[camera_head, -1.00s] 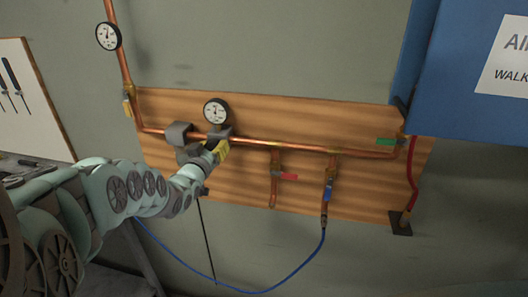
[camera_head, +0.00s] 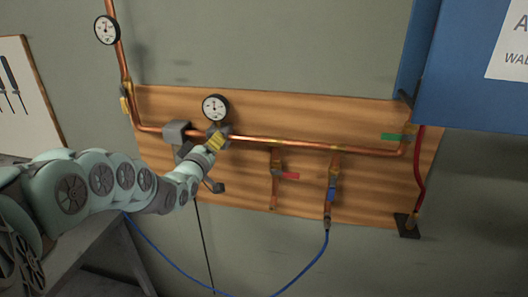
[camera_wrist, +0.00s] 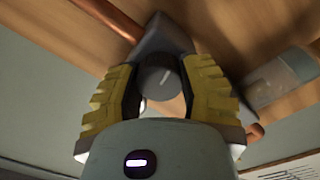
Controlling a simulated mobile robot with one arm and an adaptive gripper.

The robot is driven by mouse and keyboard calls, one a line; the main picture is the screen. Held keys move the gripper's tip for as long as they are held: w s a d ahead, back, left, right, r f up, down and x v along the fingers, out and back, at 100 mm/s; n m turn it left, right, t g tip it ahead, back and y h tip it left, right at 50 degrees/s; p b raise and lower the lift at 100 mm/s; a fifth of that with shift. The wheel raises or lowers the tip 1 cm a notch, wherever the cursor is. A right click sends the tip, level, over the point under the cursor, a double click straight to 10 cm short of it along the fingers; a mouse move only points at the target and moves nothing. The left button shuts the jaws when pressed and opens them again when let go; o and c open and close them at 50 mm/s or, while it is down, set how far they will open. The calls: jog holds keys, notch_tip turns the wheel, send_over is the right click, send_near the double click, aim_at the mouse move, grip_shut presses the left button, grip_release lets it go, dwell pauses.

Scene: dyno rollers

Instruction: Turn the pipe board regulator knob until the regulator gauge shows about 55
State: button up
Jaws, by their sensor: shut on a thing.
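The regulator (camera_head: 221,131) sits on the copper pipe of the wooden pipe board, with the round white regulator gauge (camera_head: 215,108) just above it. The gauge's needle is too small to read. My gripper (camera_head: 215,144) is at the front of the regulator. In the wrist view, the dark round knob (camera_wrist: 157,83) with a pale mark on its face lies between the two yellow fingers of my gripper (camera_wrist: 160,95), which are closed around it. The grey regulator body (camera_wrist: 165,38) shows behind the knob. The fingers partly hide the knob's sides.
A second gauge (camera_head: 107,30) is on the upright pipe at left. Valves with red (camera_head: 290,176), blue (camera_head: 332,190) and green (camera_head: 393,137) handles are to the right. A blue hose (camera_head: 300,268) hangs below. A blue cabinet (camera_head: 470,80) is at upper right.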

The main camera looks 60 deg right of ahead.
jog(key=shift+w+a+f+n, duration=0.1)
jog(key=shift+w+n, duration=0.05)
jog(key=shift+n, duration=0.55)
jog(key=o, duration=1.2)
